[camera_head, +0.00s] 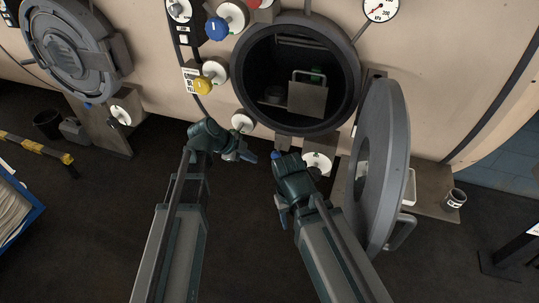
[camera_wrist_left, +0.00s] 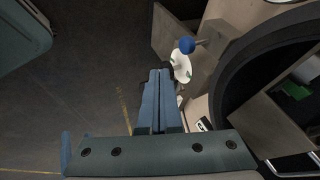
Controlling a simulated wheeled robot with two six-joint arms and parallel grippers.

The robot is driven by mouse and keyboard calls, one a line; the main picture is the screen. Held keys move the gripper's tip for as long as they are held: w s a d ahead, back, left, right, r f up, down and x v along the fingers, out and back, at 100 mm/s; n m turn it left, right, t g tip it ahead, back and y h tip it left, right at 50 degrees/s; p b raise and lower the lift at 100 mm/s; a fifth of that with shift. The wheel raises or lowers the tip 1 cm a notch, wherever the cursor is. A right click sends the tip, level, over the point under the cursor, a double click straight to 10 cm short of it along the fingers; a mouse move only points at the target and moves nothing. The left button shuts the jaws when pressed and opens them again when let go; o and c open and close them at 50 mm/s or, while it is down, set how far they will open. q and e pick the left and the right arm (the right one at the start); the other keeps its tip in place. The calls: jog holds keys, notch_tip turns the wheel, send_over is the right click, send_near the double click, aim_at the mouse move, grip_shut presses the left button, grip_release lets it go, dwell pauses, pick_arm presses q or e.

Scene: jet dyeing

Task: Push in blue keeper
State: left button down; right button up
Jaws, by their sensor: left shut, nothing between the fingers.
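The blue keeper (camera_head: 276,155) shows in the head view as a small blue knob below the open round port, partly hidden by my right arm. In the left wrist view the keeper (camera_wrist_left: 187,45) is a blue ball on a short stem from a metal bracket, in front of a white dial. My left gripper (camera_head: 250,157) is shut and empty, just left of the keeper. In the left wrist view its fingers (camera_wrist_left: 160,72) lie together, with the ball beyond and slightly right of the tips. My right gripper (camera_head: 282,216) hangs low beside the door; its fingers are unclear.
The open round port (camera_head: 296,75) holds a metal basket part. Its thick grey door (camera_head: 383,165) stands open right of my right arm. A white dial (camera_head: 318,162) sits below the port. Yellow (camera_head: 202,84) and blue (camera_head: 217,28) knobs are up left.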

aim_at(274, 153)
pick_arm(q)
jog(key=w+d+f+b, duration=0.6)
jog(key=w+f+b, duration=0.1)
jog(key=f+b, duration=0.1)
jog(key=shift+d, duration=0.15)
dwell(0.3)
jog(key=shift+w, duration=0.1)
jog(key=w, duration=0.1)
jog(key=w+d, duration=0.1)
jog(key=w, duration=0.1)
jog(key=shift+r, duration=0.1)
dwell(0.3)
